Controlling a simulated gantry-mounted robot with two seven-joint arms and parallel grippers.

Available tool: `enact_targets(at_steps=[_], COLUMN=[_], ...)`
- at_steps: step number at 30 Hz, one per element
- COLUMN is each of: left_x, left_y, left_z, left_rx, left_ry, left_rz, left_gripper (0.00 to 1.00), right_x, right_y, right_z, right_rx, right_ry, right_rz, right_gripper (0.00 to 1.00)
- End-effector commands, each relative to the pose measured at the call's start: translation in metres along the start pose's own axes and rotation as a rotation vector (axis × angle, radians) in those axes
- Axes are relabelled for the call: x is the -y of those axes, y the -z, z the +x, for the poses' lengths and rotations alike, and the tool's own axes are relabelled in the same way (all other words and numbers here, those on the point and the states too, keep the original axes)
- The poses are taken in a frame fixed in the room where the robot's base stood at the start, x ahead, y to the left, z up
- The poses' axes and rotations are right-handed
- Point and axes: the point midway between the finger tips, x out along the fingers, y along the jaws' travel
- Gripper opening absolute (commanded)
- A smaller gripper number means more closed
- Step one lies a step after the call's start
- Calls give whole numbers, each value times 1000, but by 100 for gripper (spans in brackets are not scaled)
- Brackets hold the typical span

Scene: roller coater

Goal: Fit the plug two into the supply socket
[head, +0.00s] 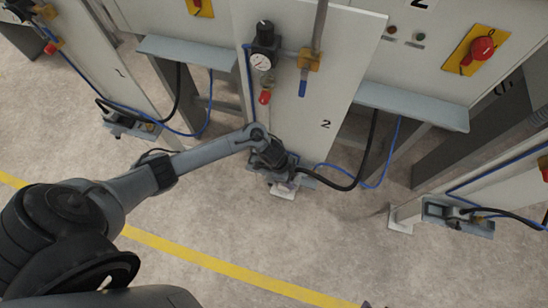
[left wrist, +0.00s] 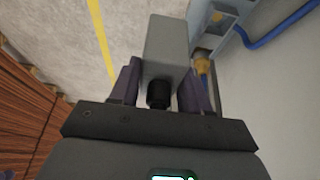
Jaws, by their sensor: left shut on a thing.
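In the left wrist view, my left gripper (left wrist: 162,85) is shut on plug two (left wrist: 167,45), a grey block with a black cable gland at its near end. One dark purple finger lies on each side of it. In the head view, my left gripper (head: 286,184) is low at the foot of the panel marked 2, at a grey bracket (head: 305,179). My arm hides most of the plug and bracket there. The supply socket cannot be told apart, and I cannot tell whether the plug touches it. My right gripper is not in view.
A black cable (head: 345,187) and a blue hose (head: 385,172) loop beside the gripper. A gauge (head: 261,61) and valves are on the panel above. Similar brackets stand at left (head: 132,124) and right (head: 458,217). The floor in front is clear, with a yellow line (head: 215,265).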

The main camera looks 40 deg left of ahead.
Motion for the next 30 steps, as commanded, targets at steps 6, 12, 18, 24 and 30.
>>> enact_targets(at_steps=[6,12,18,24,30], left_x=[23,42,67,85,93], left_y=[12,-14,-54,-83,-94], left_z=[-9,-2,8,16,16], left_rx=[1,3,3,2,0], left_ry=[0,0,0,0,0], left_rz=[0,-3,-4,-2,1], left_gripper=[5,5,5,5,5], right_x=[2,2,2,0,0], right_y=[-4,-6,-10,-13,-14], right_z=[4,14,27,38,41], right_rx=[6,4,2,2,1], right_ry=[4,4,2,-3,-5], right_rz=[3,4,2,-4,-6], right_gripper=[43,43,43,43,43])
